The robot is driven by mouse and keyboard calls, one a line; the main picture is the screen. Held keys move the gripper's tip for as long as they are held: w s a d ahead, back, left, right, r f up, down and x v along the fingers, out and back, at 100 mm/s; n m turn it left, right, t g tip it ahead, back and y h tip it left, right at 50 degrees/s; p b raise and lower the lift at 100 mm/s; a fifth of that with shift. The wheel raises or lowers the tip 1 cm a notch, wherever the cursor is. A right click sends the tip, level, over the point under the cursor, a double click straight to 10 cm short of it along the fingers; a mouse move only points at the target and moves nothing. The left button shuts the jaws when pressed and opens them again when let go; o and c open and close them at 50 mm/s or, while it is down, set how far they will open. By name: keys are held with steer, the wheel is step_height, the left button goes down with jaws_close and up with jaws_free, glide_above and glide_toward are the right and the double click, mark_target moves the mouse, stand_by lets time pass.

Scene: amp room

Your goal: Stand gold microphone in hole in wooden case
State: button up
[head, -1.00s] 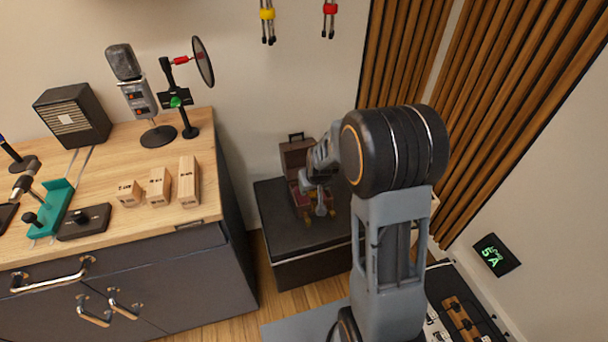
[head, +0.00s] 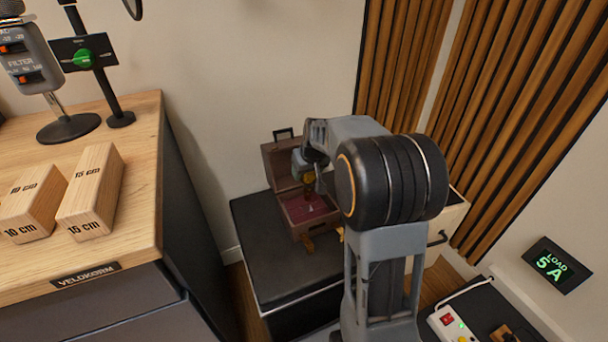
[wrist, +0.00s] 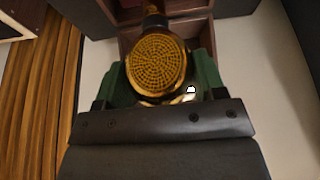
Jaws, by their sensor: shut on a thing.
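The gold microphone (wrist: 157,62) has a round mesh head that faces the wrist camera. My gripper (wrist: 157,85), with green finger pads, is shut on it. In the head view the microphone (head: 309,186) shows small and gold under my gripper (head: 306,172), over the open wooden case. The wooden case (head: 287,167) has its lid raised at the back and a red lining inside. Part of its brown wall (wrist: 197,42) also shows beyond the microphone in the wrist view. I cannot make out the hole, or whether the microphone touches the lining.
The case stands on a dark cabinet (head: 258,238) against the wall. At left is a wooden worktop (head: 130,150) with marked wooden blocks (head: 92,190) and a microphone stand (head: 68,127). Slatted panels (head: 500,140) and a lit load display (head: 558,266) are at right.

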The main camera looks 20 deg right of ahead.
mark_target(307, 190)
steer(key=shift+w+f, duration=0.1)
steer(key=shift+f, duration=0.15)
steer(key=shift+f+b, duration=2.95)
steer(key=shift+f, duration=0.9)
steer(key=o, duration=1.4)
steer(key=shift+o, duration=0.2)
steer(key=p+v, duration=0.5)
steer(key=v, duration=0.8)
steer(key=shift+r+p, duration=0.3)
steer(key=shift+r, duration=0.05)
